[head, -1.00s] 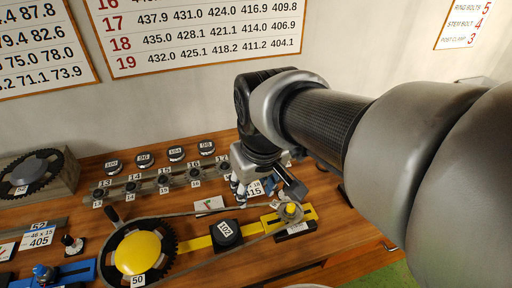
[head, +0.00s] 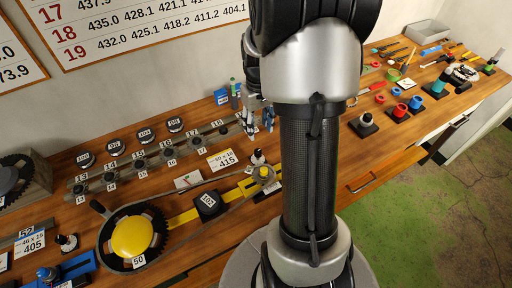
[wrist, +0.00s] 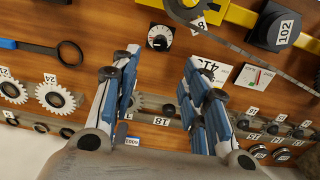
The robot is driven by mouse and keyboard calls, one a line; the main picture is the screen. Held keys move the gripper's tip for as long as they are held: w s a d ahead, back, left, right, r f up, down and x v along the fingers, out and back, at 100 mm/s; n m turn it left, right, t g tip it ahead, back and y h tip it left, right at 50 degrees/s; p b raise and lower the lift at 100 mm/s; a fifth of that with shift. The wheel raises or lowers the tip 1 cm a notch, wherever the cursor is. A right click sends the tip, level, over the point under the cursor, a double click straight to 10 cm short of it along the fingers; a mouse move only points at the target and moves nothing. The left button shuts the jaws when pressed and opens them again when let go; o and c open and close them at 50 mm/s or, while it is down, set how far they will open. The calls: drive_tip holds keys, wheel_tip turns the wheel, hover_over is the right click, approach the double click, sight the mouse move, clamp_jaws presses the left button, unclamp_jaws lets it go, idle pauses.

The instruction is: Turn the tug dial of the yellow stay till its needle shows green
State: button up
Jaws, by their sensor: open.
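The yellow stay (head: 184,218) lies on the bench, with the 50 chainring (head: 134,236) at its left and a small sprocket (head: 263,173) at its right end. A black-knobbed dial with a white marked face (head: 258,157) stands just behind that end; in the wrist view it (wrist: 160,37) lies just beyond the fingertips. A white gauge card (head: 187,181) lies behind the stay and also shows in the wrist view (wrist: 255,77); its needle colour is too small to tell. My gripper (wrist: 161,60) is open and empty above the bench, apart from the dial. In the head view my arm partly hides it.
The 102 block (head: 208,204) sits on the stay.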

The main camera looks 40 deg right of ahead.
sight(258, 151)
wheel_tip(258, 151, down, 12)
drive_tip(key=shift+f+b, duration=0.1)
drive_tip(key=shift+b, duration=1.15)
clamp_jaws()
